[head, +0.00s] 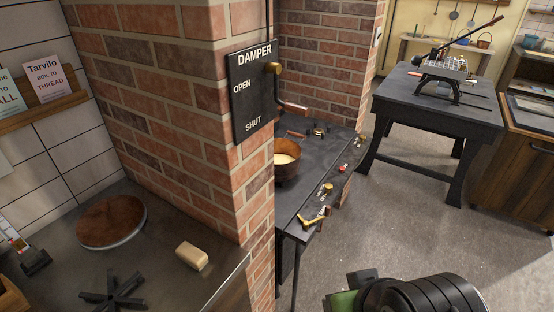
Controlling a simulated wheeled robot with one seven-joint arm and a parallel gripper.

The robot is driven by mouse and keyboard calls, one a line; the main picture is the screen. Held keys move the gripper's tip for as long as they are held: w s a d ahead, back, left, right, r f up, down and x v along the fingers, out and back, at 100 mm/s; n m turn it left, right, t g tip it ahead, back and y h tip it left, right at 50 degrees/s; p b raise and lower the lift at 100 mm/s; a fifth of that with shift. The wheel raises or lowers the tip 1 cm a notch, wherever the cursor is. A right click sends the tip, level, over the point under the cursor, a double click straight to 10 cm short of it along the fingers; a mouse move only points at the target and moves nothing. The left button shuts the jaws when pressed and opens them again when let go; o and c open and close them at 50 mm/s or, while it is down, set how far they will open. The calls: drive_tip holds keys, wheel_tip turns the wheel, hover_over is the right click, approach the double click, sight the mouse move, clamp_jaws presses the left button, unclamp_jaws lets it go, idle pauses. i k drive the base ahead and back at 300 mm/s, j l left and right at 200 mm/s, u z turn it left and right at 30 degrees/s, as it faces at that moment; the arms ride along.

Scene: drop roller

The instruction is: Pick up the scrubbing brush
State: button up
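I cannot pick out a scrubbing brush for certain. A beige block with rounded edges (192,255) lies on the dark counter (150,285) at the lower left, near the brick pillar. It could be the brush or a bar of something; no bristles show. A dark ribbed part of my own arm shows at the bottom right, with a green and black piece beside it. My gripper's fingers are not in view, so I cannot see whether they hold anything.
A round wooden lid (111,221) and a black cross-shaped trivet (113,290) lie near the block. The brick pillar (170,100) separates this counter from a dark stovetop with a copper pot (287,168). A black table (436,105) stands farther back; grey floor (400,215) is open before it.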

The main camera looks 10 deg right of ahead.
sight(195, 257)
drive_tip(key=i+u, duration=0.1)
drive_tip(key=u, duration=0.35)
drive_tip(key=l+u, duration=0.1)
drive_tip(key=u, duration=0.35)
drive_tip(key=i+l+u, duration=0.15)
drive_tip(key=u, duration=0.3)
drive_tip(key=l+u, duration=0.1)
drive_tip(key=u, duration=0.4)
drive_tip(key=l+u, duration=0.15)
drive_tip(key=u, duration=0.3)
drive_tip(key=l+u, duration=0.15)
drive_tip(key=u, duration=0.3)
drive_tip(key=i+l, duration=0.05)
